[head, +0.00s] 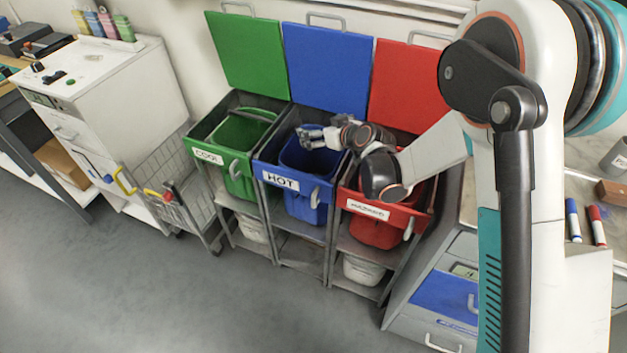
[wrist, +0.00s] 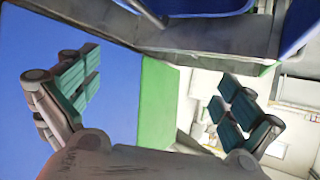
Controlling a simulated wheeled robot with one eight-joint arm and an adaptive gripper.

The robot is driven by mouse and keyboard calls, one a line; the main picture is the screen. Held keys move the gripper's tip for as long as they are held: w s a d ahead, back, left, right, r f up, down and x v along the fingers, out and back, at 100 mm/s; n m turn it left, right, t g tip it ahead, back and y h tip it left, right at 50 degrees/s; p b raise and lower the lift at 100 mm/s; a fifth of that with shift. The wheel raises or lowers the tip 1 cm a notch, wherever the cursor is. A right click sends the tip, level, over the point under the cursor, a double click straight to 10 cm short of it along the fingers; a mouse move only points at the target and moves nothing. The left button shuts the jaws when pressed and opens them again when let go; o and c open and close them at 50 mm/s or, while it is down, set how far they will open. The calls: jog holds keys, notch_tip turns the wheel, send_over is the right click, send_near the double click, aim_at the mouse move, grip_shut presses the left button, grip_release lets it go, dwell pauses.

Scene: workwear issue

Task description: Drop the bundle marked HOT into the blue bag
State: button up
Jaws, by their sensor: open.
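The blue bag (head: 299,205) hangs in the middle of three stands, open at the top, with a white HOT label (head: 281,179) on the front of its stand. My gripper (head: 306,136) is over the blue bag's mouth, towards its back. In the wrist view, my gripper (wrist: 160,95) has its two fingers spread wide with nothing between them. No bundle marked HOT can be made out in either view. The inside of the blue bag is mostly hidden by its front and my wrist.
A green bag (head: 238,180) stands left under a COOL label, and a red bag (head: 378,232) right, partly behind my arm. Raised green (head: 247,50), blue (head: 328,62) and red (head: 400,85) lids stand behind. A wire cart (head: 185,200) is left; the floor in front is clear.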

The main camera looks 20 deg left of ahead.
jog(key=v, duration=0.8)
jog(key=shift+s+d+r, duration=0.15)
jog(key=shift+s+d, duration=0.05)
jog(key=shift+d, duration=0.05)
